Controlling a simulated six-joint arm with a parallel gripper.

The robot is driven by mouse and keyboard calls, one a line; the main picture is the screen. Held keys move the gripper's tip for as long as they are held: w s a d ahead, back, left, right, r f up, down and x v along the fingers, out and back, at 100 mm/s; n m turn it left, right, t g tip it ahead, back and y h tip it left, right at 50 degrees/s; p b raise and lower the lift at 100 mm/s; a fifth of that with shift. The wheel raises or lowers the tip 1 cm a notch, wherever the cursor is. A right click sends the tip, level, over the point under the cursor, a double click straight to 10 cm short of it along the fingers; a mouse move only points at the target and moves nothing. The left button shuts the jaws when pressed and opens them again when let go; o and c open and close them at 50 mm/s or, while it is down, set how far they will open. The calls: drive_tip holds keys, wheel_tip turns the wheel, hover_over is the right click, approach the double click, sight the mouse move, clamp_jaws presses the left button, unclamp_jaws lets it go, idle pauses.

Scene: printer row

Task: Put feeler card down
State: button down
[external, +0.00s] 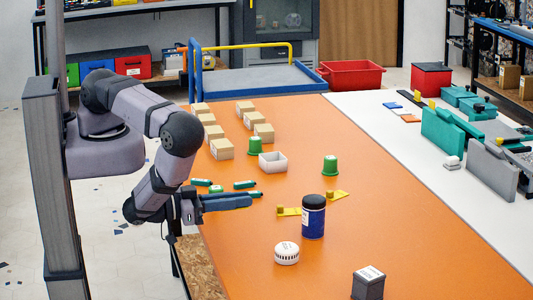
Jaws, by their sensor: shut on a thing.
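My gripper (250,202) reaches in from the left, low over the left part of the orange table (330,260). Its long blue-grey fingers lie close together, pointing right, shut on the feeler card. The card itself is hidden or too small to make out between the fingers. The fingertips are left of a yellow piece (288,211) and a second yellow piece (338,195) on the table. Small green cylinders (245,184) lie just behind the fingers.
A blue jar with a dark lid (313,218), a white round tub (287,253) and a grey box (368,282) stand to the right and in front. Cardboard boxes (222,149), green cups (330,165) and a white bin (273,162) stand behind.

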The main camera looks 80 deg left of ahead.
drive_tip(key=shift+f, duration=0.1)
drive_tip(key=b, duration=0.5)
hover_over(238, 241)
wheel_tip(238, 241, down, 5)
wheel_tip(238, 241, down, 4)
drive_tip(key=b, duration=0.3)
drive_tip(key=shift+f+b, duration=0.25)
drive_tip(key=shift+b, duration=0.15)
drive_tip(key=shift+f, duration=0.1)
drive_tip(key=shift+f, duration=0.1)
drive_tip(key=c, duration=1.7)
unclamp_jaws()
drive_tip(key=shift+c, duration=0.2)
drive_tip(key=shift+b, duration=0.4)
